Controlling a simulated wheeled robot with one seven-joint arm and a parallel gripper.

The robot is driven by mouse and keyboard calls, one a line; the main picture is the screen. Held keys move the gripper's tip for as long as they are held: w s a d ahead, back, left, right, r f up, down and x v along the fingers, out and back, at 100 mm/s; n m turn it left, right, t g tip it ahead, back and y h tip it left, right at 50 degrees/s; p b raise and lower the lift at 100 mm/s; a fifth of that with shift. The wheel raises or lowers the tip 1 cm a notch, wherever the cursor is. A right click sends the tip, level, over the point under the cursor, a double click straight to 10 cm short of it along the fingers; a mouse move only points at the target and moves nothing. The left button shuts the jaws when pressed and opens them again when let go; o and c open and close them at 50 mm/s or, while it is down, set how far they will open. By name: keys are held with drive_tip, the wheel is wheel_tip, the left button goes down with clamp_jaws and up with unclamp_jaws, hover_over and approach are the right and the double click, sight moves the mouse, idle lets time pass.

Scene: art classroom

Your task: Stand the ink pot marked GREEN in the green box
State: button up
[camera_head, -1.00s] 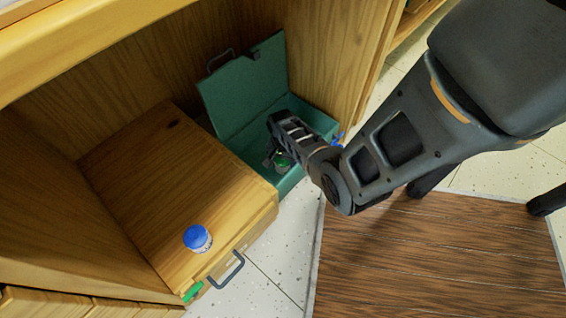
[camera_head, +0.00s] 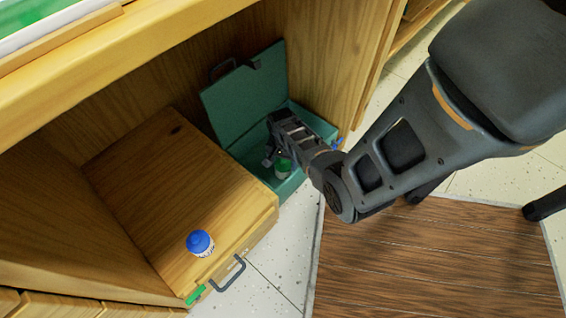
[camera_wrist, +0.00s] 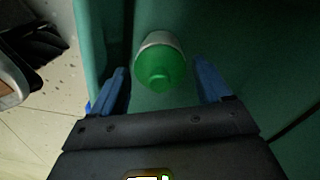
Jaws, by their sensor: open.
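The green box (camera_head: 245,97) stands on the floor in the cabinet with its lid raised. A pot with a green cap and pale body (camera_head: 283,167) is inside it; in the wrist view the pot (camera_wrist: 160,72) shows cap towards the camera against the green box. I cannot read its label or tell whether it is fully upright. My gripper (camera_head: 276,157) reaches down into the box. In the wrist view its open blue fingers lie on either side of the pot, with gaps visible between them and it.
A wooden drawer box (camera_head: 170,190) with a dark handle stands left of the green box. A blue-capped pot (camera_head: 200,243) stands on it near the front edge. A green tag (camera_head: 195,295) is on its front. Pale floor and a brown mat (camera_head: 430,255) lie to the right.

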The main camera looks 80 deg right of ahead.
wheel_tip(320, 180, up, 8)
drive_tip(key=p, duration=0.3)
drive_tip(key=shift+w+r+p, duration=0.1)
drive_tip(key=shift+r+p, duration=0.1)
drive_tip(key=shift+p, duration=0.1)
